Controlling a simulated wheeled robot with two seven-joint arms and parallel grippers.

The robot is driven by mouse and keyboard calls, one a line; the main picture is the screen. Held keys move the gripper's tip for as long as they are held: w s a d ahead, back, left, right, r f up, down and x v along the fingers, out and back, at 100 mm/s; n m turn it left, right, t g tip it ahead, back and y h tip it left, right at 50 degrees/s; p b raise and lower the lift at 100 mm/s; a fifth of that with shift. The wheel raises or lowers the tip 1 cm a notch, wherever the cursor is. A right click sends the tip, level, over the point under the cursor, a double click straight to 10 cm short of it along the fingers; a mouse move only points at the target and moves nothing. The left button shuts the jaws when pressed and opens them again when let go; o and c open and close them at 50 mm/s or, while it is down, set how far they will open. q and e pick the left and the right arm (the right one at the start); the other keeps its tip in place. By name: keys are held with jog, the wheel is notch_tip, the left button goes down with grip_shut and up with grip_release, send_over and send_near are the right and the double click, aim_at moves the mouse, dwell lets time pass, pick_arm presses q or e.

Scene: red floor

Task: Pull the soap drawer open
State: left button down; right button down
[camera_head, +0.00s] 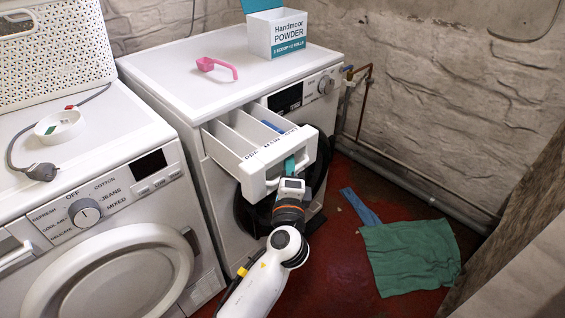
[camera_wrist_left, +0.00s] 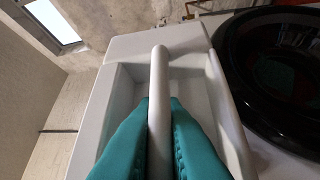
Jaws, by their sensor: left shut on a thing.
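The soap drawer (camera_head: 261,150) is pulled well out of the front of the right-hand washing machine (camera_head: 227,62), and its compartments show from above. A blue piece lies in one compartment. My left gripper (camera_head: 289,168) is at the drawer's front. In the left wrist view its teal fingers (camera_wrist_left: 159,125) are closed on either side of the white handle bar (camera_wrist_left: 158,75). The drawer front (camera_wrist_left: 106,105) surrounds the handle recess. My right gripper is not in view.
A powder box (camera_head: 277,36) and a pink scoop (camera_head: 215,68) stand on the right machine. The left machine (camera_head: 75,165) carries a white basket (camera_head: 45,55) and a cable with a plug. A green cloth (camera_head: 410,258) and a blue cloth (camera_head: 360,207) lie on the red floor.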

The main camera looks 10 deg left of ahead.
pick_arm(q)
jog(key=c, duration=1.8)
grip_release()
